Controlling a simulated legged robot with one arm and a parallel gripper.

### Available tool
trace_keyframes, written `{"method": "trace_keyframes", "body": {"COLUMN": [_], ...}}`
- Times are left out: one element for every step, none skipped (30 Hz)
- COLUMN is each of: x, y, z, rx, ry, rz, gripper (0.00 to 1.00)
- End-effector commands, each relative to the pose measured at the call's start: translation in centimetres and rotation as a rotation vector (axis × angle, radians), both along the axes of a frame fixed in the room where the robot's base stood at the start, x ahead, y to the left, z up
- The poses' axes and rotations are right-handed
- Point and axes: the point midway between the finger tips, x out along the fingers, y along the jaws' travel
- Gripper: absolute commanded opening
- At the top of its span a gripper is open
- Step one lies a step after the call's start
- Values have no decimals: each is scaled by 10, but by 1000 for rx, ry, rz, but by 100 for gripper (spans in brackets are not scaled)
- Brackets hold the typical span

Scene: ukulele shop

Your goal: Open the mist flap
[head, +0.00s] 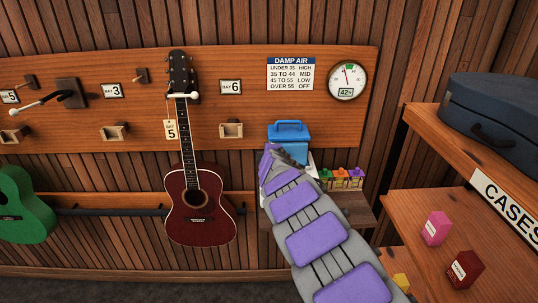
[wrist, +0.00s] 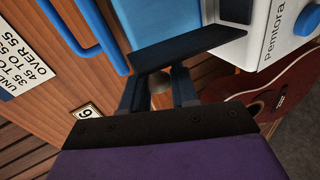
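The humidifier has a blue top with a blue handle (head: 288,125); my arm hides most of its front in the head view. In the wrist view its white body (wrist: 270,40), lettered "Pemtora", is at top right, and the blue handle (wrist: 93,30) at top left. My gripper (wrist: 158,85) is close in front of it, its two dark fingers apart with a gap showing between them. A dark flat plate (wrist: 178,45) crosses just beyond the fingers. I cannot tell whether it is the mist flap or whether the fingers touch it.
A red guitar (head: 195,205) hangs left of my arm. The "DAMP AIR" chart (head: 291,74) and dial (head: 347,80), reading 42%, are above. A shelf with a dark case (head: 495,110) stands at right.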

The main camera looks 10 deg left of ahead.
Motion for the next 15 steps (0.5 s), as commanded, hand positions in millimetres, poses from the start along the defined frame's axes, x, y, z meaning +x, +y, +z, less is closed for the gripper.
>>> {"method": "trace_keyframes", "body": {"x": [0, 0, 0, 0, 0, 0, 0, 0, 0, 0, 0, 0, -1, -1, -2], "y": [0, 0, 0, -1, -1, -1, -1, -1, -1, -1, -1, -1, -1, -1, -1], "z": [-2, -2, -2, -1, -1, 0, 0, 0, 0, 0, 0, 1, 1, 1, 2], "rx": [-1, 0, 0, 0, 0, 0, 0, 1, 1, 1, 1, 1, 1, 1, 1], "ry": [3, 2, 2, 1, 1, 1, 0, 0, 0, -1, -1, -1, -1, -1, -1], "rz": [-1, -1, -1, -1, -1, -1, -1, 0, 0, 0, 0, 0, 0, 0, 0], "gripper": [32, 35, 39, 42, 44, 46, 46, 46, 46, 46, 46, 46, 46, 46, 46]}}
